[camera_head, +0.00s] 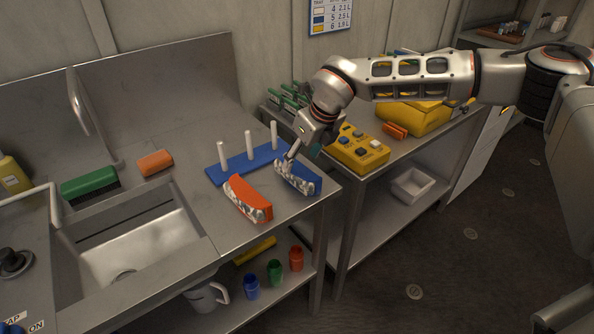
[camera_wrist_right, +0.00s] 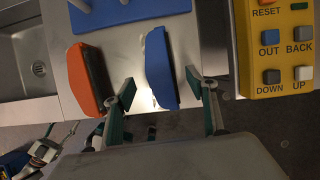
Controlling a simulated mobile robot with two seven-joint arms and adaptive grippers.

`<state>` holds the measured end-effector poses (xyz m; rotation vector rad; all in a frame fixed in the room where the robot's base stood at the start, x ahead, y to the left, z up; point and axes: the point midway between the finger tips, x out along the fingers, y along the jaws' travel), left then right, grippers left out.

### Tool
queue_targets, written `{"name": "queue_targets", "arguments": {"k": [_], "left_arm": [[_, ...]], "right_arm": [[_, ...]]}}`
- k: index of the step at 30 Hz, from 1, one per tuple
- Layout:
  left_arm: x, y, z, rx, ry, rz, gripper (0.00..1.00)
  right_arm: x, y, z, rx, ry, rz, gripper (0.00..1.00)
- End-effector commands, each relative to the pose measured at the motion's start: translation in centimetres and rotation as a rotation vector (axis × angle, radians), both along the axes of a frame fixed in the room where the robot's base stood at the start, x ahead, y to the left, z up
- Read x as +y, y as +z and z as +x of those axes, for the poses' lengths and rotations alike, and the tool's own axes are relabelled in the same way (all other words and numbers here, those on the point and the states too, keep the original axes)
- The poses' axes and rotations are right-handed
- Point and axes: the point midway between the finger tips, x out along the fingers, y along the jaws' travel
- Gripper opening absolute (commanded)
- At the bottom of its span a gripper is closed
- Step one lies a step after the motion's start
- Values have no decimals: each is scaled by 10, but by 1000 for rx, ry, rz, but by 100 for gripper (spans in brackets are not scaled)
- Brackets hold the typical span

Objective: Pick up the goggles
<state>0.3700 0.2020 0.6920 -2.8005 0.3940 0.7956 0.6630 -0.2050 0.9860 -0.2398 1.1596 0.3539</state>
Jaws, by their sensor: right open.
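Two pairs of goggles lie at the front right corner of the metal counter. The orange goggles (camera_head: 250,199) have a clear, shiny side. The orange goggles (camera_wrist_right: 85,80) lie just outside the left finger.
A blue rack with white pegs (camera_head: 223,170) stands behind the goggles. A yellow button box (camera_head: 357,152) sits on the table at right. A sink (camera_head: 130,255), a green brush (camera_head: 90,184) and an orange brush (camera_head: 155,163) are at left. Bottles and a mug (camera_head: 204,297) stand below.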

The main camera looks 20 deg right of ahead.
Motion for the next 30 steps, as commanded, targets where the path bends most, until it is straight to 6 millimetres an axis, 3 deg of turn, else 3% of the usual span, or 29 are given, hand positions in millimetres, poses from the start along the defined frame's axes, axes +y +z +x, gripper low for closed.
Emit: {"name": "queue_targets", "arguments": {"k": [4,12,21,26,30], "left_arm": [[0,-5,-12,25,-1,2,51],[0,1,-12,28,-1,2,51],[0,7,-5,13,-1,1,51],[-1,7,-5,12,0,0,51],[-1,7,-5,12,0,0,51]], "right_arm": [[2,-14,5,2,1,0,57],[7,-48,18,3,1,1,57],[8,-52,20,1,1,2,57],[8,-52,20,1,1,2,18],[8,-52,20,1,2,1,15]]}}
